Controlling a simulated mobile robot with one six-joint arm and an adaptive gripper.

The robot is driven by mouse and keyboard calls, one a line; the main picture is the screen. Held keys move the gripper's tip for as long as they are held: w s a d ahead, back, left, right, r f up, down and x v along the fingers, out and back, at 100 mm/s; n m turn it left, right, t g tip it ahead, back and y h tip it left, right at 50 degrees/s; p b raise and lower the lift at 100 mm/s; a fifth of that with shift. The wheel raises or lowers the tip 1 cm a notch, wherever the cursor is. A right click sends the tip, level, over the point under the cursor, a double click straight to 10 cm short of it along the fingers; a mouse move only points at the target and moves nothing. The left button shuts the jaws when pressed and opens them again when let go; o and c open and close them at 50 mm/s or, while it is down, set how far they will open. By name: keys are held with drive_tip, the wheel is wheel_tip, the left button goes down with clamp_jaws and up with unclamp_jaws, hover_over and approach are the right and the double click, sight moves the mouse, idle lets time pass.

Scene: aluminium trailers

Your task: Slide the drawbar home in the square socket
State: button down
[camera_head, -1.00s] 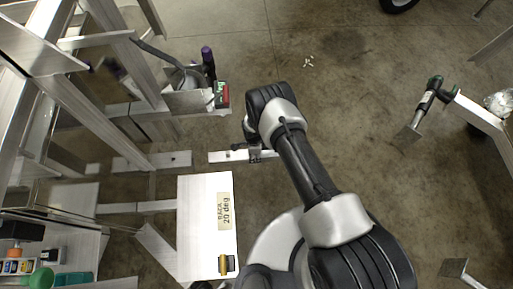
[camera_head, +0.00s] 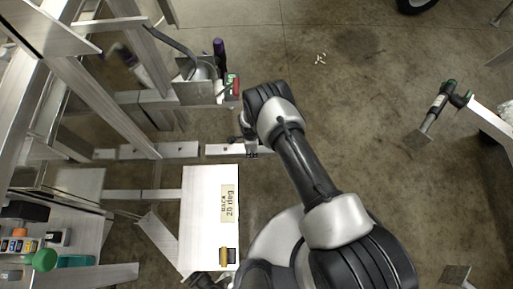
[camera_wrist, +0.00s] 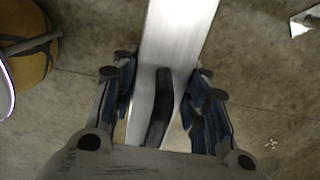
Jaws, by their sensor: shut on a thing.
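The drawbar (camera_head: 222,150) is a pale aluminium bar lying sideways across the picture in the head view. My gripper (camera_head: 251,148) is shut on it near its right end. In the wrist view the drawbar (camera_wrist: 178,30) runs away between the blue-padded fingers of my gripper (camera_wrist: 163,72), with a dark strip lying along it. A holed square aluminium member (camera_head: 175,150), which looks like the socket, lies to the left of the drawbar, nearly in line. A narrow dark gap shows between their ends. The socket's mouth cannot be made out.
Trailer frame members (camera_head: 90,85) crowd the left. The concrete floor to the right is mostly clear.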

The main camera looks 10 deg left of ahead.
drive_tip(key=shift+s+a, duration=0.1)
drive_tip(key=shift+a, duration=0.75)
drive_tip(key=shift+s+a, duration=0.1)
drive_tip(key=shift+a, duration=0.2)
idle(2.9)
drive_tip(key=shift+r, duration=0.15)
idle(1.4)
idle(1.3)
